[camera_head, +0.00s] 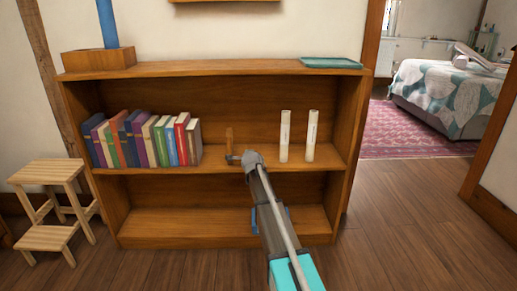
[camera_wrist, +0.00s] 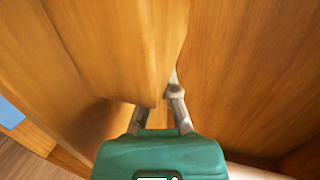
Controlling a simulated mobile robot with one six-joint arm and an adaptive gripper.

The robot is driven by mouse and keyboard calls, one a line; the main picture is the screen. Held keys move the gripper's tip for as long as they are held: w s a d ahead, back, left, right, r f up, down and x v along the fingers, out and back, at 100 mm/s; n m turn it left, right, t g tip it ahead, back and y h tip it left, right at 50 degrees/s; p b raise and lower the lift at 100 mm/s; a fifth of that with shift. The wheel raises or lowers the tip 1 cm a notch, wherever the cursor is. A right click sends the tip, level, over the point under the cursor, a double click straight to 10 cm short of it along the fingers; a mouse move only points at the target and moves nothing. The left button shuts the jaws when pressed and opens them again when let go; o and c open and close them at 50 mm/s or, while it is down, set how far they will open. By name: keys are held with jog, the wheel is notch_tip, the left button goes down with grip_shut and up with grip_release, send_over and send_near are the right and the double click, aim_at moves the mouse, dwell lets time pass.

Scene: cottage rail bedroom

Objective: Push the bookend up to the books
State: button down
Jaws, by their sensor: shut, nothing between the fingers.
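A row of several colourful books (camera_head: 145,140) stands on the shelf at the left, some tilted. The bookend (camera_head: 229,138) is a small upright wooden piece on the same shelf, to the right of the books with a gap between. My gripper (camera_head: 236,158) is shut and empty, low at the bookend's right side; I cannot tell whether they touch. In the wrist view, my gripper (camera_wrist: 174,92) is beside a large, close wooden face (camera_wrist: 120,45), probably the bookend, which hides part of the fingers. The books are not clearly seen there.
Two white cylinders (camera_head: 298,137) stand on the shelf just right of my gripper. A wooden step stool (camera_head: 48,172) stands at the left.

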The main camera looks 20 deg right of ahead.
aim_at(231, 153)
jog(key=shift+w+a, duration=0.55)
jog(key=shift+a, duration=1.4)
jog(key=shift+w+a, duration=0.6)
jog(key=shift+a, duration=1.4)
jog(key=shift+w+a, duration=0.55)
jog(key=shift+a, duration=1.4)
jog(key=shift+s+d, duration=0.3)
jog(key=shift+d, duration=0.7)
jog(key=shift+s+d, duration=0.25)
jog(key=shift+d, duration=0.7)
jog(key=shift+s, duration=0.15)
